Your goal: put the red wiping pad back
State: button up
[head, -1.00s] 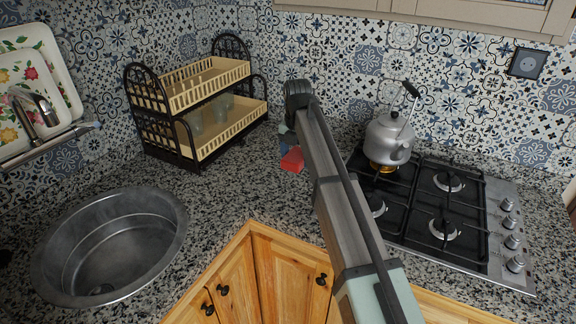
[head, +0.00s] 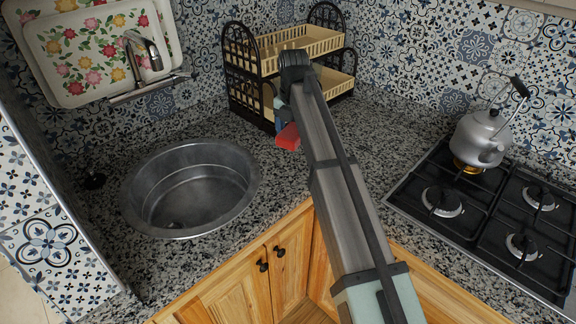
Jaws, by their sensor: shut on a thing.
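My gripper (head: 281,118) is shut on the pad and mostly hidden behind the arm's end joint; only a small bluish part shows above the pad. The pad appears to be above the granite counter, but its exact height cannot be told.
The round metal sink (head: 190,187) lies to the left of the pad. The two-tier dish rack (head: 299,45) stands behind my arm. A kettle (head: 480,138) sits on the gas stove (head: 432,215) at right. Floral trays (head: 98,50) lean at upper left. Counter between sink and stove is bare.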

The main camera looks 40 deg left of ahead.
aim_at(288, 165)
jog(key=shift+s+a+r, duration=0.2)
jog(key=shift+s+a, duration=0.3)
jog(key=shift+a, duration=0.2)
jog(key=shift+w+m, duration=0.15)
jog(key=shift+m, duration=0.35)
jog(key=shift+d+m, duration=0.1)
jog(key=shift+m, duration=0.9)
jog(key=shift+f, duration=5)
jog(key=shift+f, duration=0.15)
jog(key=o, duration=1)
notch_tip(288, 165, up, 12)
jog(key=shift+r, duration=0.15)
